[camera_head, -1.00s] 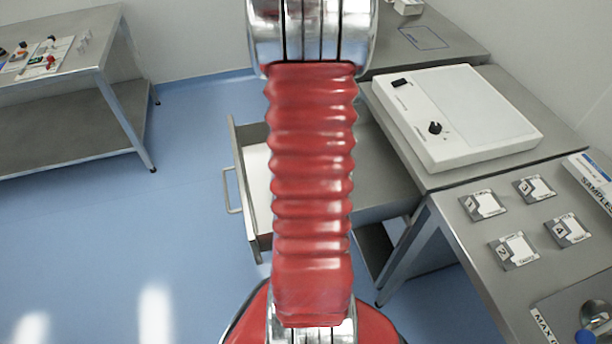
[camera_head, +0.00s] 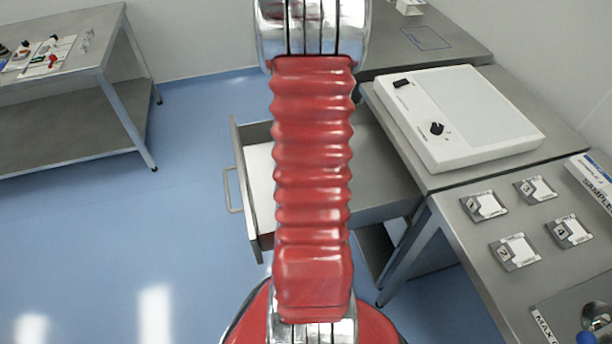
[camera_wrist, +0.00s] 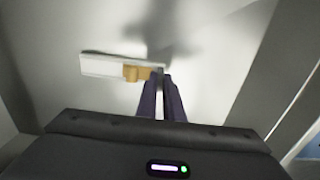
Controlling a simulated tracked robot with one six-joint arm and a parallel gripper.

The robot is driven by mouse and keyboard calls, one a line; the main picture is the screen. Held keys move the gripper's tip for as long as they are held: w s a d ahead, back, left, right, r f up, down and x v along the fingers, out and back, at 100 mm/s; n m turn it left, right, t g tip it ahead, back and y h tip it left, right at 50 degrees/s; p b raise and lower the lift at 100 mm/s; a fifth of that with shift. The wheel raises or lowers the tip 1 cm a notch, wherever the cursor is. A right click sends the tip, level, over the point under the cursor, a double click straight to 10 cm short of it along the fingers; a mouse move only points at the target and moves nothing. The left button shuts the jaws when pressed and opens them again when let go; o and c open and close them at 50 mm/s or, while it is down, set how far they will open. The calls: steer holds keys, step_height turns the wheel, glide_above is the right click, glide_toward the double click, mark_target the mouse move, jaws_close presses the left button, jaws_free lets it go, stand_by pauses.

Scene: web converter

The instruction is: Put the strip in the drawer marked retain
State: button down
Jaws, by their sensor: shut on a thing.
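In the wrist view, a white strip (camera_wrist: 105,66) with a tan piece (camera_wrist: 136,73) on it reaches leftward from the fingertips. My gripper (camera_wrist: 161,78) has its two dark fingers close together, shut on the strip's right end. A pale flat surface lies under the strip, and shadows fall on it. Grey walls flank it, as inside a drawer. In the head view, an open drawer (camera_head: 238,150) with a pale floor stands out from under the bench. My arm hides part of the drawer, the gripper and the strip there. No drawer marking is readable.
A white light box (camera_head: 470,115) sits on the bench at right. Several labelled cards (camera_head: 515,251) lie on the nearer table, beside a samples box (camera_head: 592,180). A separate table (camera_head: 75,80) stands at far left. Blue floor is clear between.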

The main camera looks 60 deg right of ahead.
steer(key=shift+f, duration=0.1)
steer(key=c, duration=1.9)
jaws_free()
step_height(320, 180, up, 12)
